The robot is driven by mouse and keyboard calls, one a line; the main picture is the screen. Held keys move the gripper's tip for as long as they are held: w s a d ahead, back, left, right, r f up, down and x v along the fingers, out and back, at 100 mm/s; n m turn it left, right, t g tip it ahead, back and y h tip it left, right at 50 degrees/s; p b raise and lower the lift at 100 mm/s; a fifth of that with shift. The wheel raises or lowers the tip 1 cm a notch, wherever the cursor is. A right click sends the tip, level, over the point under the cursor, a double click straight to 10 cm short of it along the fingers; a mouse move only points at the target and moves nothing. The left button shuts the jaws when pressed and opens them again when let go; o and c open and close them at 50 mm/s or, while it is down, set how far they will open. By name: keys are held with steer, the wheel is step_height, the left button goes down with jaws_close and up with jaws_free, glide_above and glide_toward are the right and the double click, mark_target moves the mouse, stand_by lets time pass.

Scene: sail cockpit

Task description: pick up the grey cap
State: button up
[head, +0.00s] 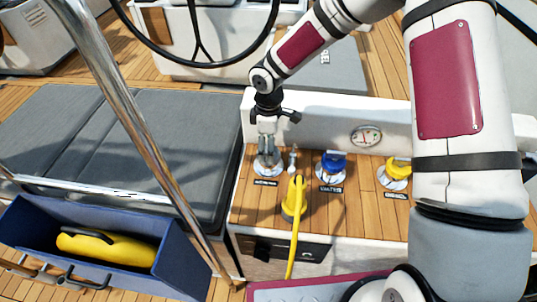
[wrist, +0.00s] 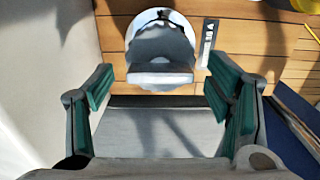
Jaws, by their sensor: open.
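The grey cap (head: 267,161) sits on a round metal deck plate on the wooden ledge, at the left of a row of caps. In the wrist view the grey cap (wrist: 160,73) shows upper centre, with a raised grip facing me. My gripper (head: 267,138) is just above it in the head view, pointing down. In the wrist view my gripper (wrist: 160,88) is open, its green-padded fingers wide apart. The cap lies between the fingers in the picture, near the tips. I cannot tell whether they touch it.
A blue cap (head: 332,162) and a yellow cap (head: 397,170) stand to the right. A yellow hose fitting (head: 294,197) rises in front. A white wall with a gauge (head: 366,135) runs behind. A steel rail (head: 125,105) and grey cushion (head: 150,130) are left.

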steer(key=shift+f, duration=0.5)
steer(key=c, duration=1.4)
